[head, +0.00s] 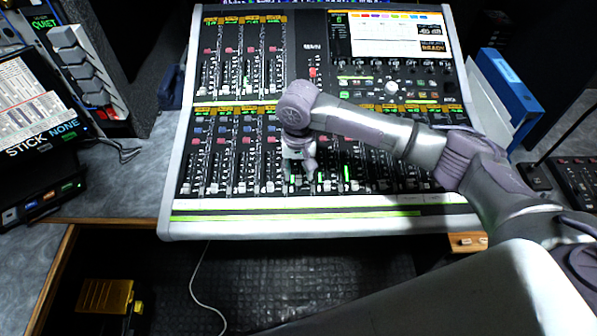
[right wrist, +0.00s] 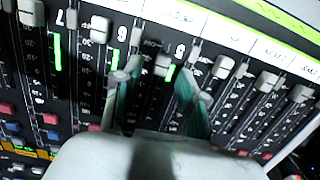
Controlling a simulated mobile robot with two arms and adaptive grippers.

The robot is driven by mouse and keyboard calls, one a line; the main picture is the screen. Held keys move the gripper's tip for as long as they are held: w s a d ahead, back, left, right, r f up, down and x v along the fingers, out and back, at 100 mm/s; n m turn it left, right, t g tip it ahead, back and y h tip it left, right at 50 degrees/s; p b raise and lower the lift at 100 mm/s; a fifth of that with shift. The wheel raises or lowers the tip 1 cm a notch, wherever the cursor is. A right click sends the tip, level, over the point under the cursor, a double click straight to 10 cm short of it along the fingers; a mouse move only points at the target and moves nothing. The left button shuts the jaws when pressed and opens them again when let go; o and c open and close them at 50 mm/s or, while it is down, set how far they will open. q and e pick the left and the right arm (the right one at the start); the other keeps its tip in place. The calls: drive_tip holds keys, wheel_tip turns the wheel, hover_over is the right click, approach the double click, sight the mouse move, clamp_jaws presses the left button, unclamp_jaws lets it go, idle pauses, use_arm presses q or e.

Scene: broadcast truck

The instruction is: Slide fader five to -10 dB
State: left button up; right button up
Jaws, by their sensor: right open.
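The mixing console (head: 190,232) fills the middle of the head view, with two banks of faders. My right gripper (head: 303,176) reaches down over the lower bank. In the right wrist view the picture is upside down, and my right gripper (right wrist: 160,86) is open. Its two fingers stand apart on either side of a light grey fader cap (right wrist: 162,65) beside the printed 5. I see no clear grip on the cap. In the head view my gripper hides this cap. My left gripper is out of view.
Neighbouring fader caps stand close on both sides, one near the 6 (right wrist: 100,28) and one on the other side (right wrist: 223,67). A blue binder (head: 510,85) stands right of the console. A stream-deck-like black box (head: 45,185) lies at the left.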

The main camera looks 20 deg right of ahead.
drive_tip(key=shift+f, duration=0.7)
clamp_jaws()
